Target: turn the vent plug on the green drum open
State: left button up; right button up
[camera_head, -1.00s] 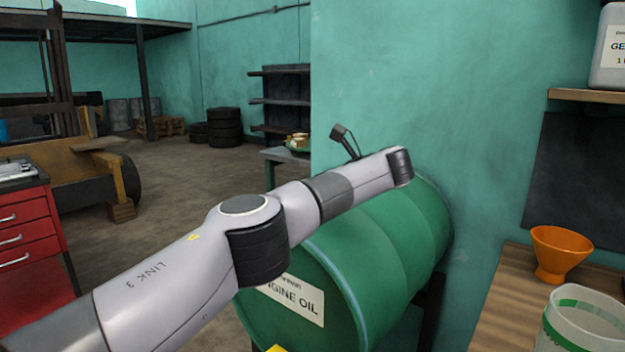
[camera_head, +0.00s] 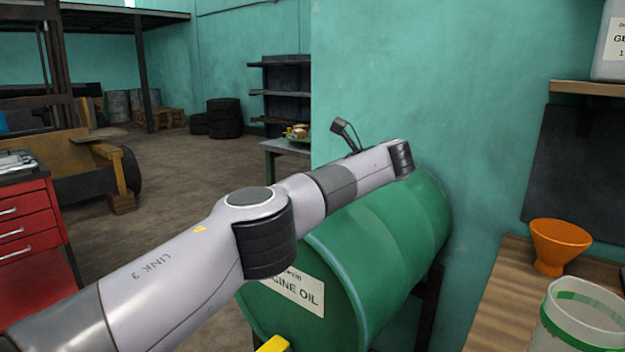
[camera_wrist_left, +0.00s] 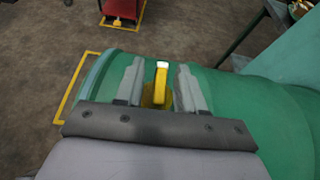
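The green drum (camera_head: 400,225) lies on its side against the teal wall, with an engine oil label on its end. It also fills much of the left wrist view (camera_wrist_left: 228,98). A yellow vent plug (camera_wrist_left: 160,82) with a pale tip stands on the drum in the left wrist view. My left gripper (camera_wrist_left: 160,66) is open, one finger on each side of the plug, with gaps visible on both sides. In the head view my left arm reaches over the drum and hides its hand and the plug. My right gripper is not in view.
A yellow part (camera_head: 273,344) shows below the drum's label. A wooden bench (camera_head: 500,300) with an orange funnel (camera_head: 558,245) and a clear container (camera_head: 580,320) stands to the right. A red drawer cabinet (camera_head: 30,240) is at the left. Floor between is open.

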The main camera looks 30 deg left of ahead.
pick_arm(q)
jog(key=v, duration=0.5)
jog(key=shift+d+r+p, duration=0.2)
jog(key=shift+r+p, duration=0.05)
jog(key=shift+p, duration=0.05)
jog(key=shift+d+r+p, duration=0.2)
jog(key=shift+d+p, duration=0.2)
jog(key=shift+d, duration=0.4)
jog(key=shift+s+f, duration=0.1)
